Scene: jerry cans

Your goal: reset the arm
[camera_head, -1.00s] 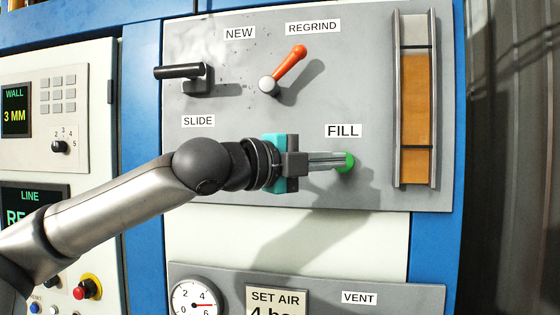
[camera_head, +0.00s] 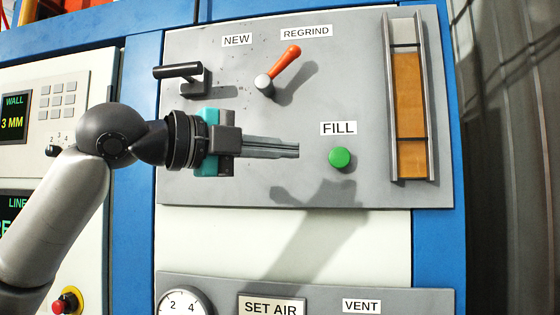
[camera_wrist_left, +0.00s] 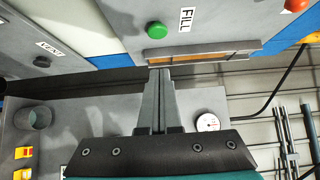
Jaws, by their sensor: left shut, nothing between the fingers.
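My left gripper (camera_head: 297,151) is shut and empty in front of the grey panel, its fingertips pointing right. The green FILL button (camera_head: 340,158) sits on the panel to the right of the fingertips, with a clear gap between them. In the left wrist view the shut fingers (camera_wrist_left: 158,72) reach up the middle, and the green button (camera_wrist_left: 156,29) shows beyond the tips. My left arm comes in from the left and hides the SLIDE label. My right gripper is in neither view.
An orange-handled REGRIND lever (camera_head: 279,71) and a black-handled lever (camera_head: 182,74) stick out of the panel above the gripper. A sight gauge (camera_head: 409,96) is on the right. Below are a dial (camera_head: 184,304) and the VENT label (camera_head: 361,306). A red knob (camera_head: 66,303) is at lower left.

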